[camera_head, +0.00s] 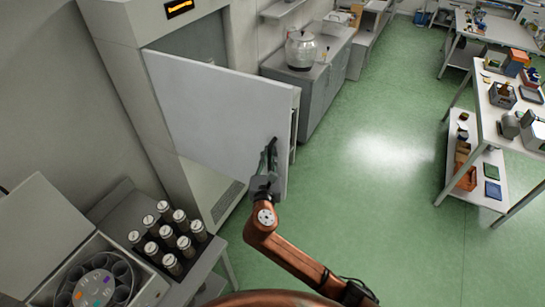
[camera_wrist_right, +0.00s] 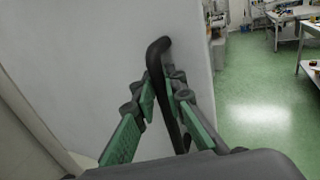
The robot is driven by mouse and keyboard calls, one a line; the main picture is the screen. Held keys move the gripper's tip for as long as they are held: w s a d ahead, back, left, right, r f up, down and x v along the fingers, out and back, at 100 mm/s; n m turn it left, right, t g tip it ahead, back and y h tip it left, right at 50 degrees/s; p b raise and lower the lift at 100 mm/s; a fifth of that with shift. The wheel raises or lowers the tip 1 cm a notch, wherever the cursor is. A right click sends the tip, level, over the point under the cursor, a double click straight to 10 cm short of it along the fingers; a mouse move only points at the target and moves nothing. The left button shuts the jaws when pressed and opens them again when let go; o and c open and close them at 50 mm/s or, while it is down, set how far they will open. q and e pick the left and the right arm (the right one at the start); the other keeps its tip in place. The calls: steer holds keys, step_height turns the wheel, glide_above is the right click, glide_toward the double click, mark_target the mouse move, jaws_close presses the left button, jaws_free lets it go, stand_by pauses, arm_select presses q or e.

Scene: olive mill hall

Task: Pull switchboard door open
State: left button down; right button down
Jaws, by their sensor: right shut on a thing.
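The switchboard door (camera_head: 215,112) is a large pale grey panel. It stands partly open, swung out from the tall cabinet (camera_head: 133,70), and the darker cabinet interior shows above its top edge. A black handle (camera_wrist_right: 158,58) is fixed near the door's free edge. My right gripper (camera_head: 267,165) is shut around the handle, and its green-padded fingers lie on both sides of it in the wrist view (camera_wrist_right: 168,100). The door surface also fills much of the wrist view (camera_wrist_right: 90,60). My left gripper is not in view.
A bench with several capped cylinders (camera_head: 171,238) and a box with a round carousel (camera_head: 95,285) stands at the lower left. A grey counter with a glass jar (camera_head: 301,50) is behind the door. Green floor (camera_head: 370,190) is clear to the right, before a white shelved table (camera_head: 507,130).

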steer(key=shift+s, duration=0.15)
steer(key=c, duration=2.3)
jaws_free()
steer(key=shift+w+f, duration=0.1)
steer(key=shift+w, duration=0.1)
steer(key=shift+o, duration=0.2)
steer(key=shift+s, duration=0.3)
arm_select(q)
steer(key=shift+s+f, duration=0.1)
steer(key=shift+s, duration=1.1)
arm_select(e)
steer(key=s, duration=1.1)
steer(key=shift+s, duration=0.25)
steer(key=shift+w+a, duration=0.1)
